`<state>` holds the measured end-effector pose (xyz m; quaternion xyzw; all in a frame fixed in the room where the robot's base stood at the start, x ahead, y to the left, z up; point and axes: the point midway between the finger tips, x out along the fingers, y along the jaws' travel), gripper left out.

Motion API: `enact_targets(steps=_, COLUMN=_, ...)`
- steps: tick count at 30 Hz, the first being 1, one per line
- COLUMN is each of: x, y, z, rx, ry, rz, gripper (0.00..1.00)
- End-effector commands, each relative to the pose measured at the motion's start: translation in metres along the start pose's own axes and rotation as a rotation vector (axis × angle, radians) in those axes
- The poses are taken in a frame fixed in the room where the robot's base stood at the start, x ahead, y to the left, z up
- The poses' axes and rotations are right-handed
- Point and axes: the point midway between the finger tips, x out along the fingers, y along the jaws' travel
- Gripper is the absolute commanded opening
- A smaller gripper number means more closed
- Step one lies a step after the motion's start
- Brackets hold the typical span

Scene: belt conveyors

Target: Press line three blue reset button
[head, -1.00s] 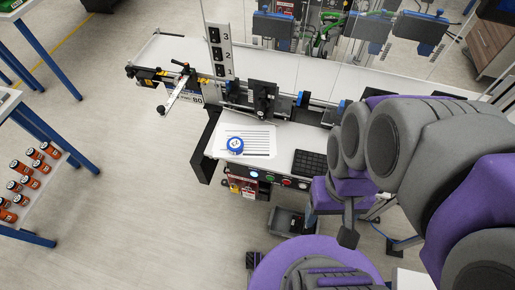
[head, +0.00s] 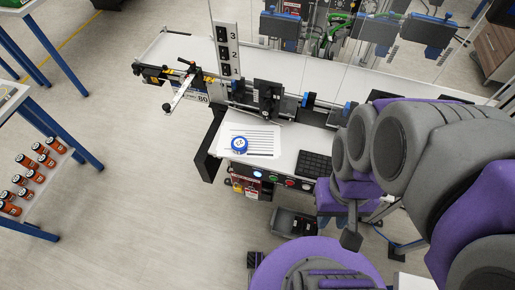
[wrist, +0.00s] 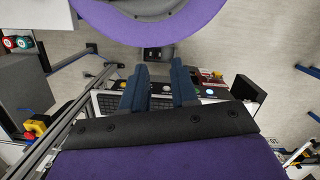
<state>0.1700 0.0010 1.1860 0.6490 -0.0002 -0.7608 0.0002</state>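In the head view, a lit blue button (head: 258,174) sits at the left end of the row on the front face of the white conveyor desk (head: 284,160). A green button (head: 275,178) and a red button (head: 290,182) are to its right. My gripper (head: 350,238) hangs low in front of the desk, right of the buttons and apart from them. In the wrist view, its two dark blue fingers (wrist: 157,78) are apart with nothing held between them. A pale lit button (wrist: 208,91) shows right of the fingers.
A sign numbered 3, 2, 1 (head: 227,50) stands over the conveyor. A dark bin (head: 293,222) is below the buttons. Orange jars (head: 30,175) fill a shelf at left. The floor between is clear.

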Motion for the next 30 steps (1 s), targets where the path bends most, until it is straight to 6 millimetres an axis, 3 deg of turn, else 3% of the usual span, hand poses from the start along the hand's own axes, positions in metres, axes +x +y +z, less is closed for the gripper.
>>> enact_targets(steps=9, x=0.0, y=0.0, z=0.0, rx=0.0, ry=0.0, rz=0.0, gripper=0.0)
enact_targets(steps=30, x=0.0, y=0.0, z=0.0, rx=0.0, ry=0.0, rz=0.0, gripper=0.0)
